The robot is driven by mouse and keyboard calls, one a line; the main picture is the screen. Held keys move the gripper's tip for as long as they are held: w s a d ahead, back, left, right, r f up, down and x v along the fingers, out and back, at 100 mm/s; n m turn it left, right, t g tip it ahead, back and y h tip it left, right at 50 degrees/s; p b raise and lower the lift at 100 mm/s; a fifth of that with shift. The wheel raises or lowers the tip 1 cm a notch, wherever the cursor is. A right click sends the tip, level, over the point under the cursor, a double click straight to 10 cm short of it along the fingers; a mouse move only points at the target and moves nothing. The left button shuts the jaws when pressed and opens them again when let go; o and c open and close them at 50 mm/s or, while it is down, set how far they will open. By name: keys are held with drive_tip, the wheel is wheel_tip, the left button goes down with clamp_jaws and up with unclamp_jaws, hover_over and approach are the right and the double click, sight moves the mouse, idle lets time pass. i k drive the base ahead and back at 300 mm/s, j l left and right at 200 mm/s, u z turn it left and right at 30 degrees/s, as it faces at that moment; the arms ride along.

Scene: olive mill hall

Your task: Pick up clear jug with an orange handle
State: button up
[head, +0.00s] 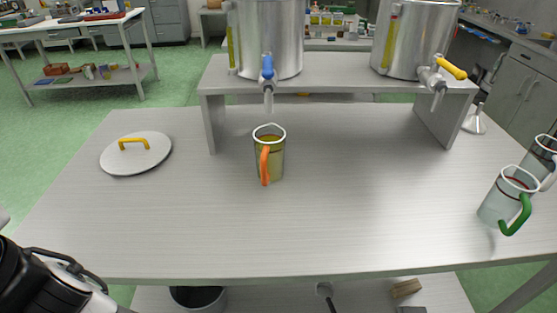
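The clear jug with an orange handle (275,165) stands upright on the grey table, below and slightly in front of the blue-handled tap. It holds yellowish-green liquid, and its orange handle (264,166) faces toward me. My arm shows at the lower left edge of the head view, well apart from the jug. My gripper cannot be made out in this view.
A raised shelf (336,88) on the table (330,215) bears two steel tanks with blue (267,67) and yellow (451,69) tap handles. A round lid (136,154) lies left. A green-handled jug (505,194) and another jug (543,157) stand right. Table front is clear.

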sight(269, 139)
drive_tip(key=u, duration=0.4)
drive_tip(key=l+u, duration=0.15)
drive_tip(key=u, duration=0.7)
drive_tip(key=k+l+u, duration=0.1)
drive_tip(key=u, duration=0.3)
drive_tip(key=k+l, duration=0.5)
drive_tip(key=l, duration=0.15)
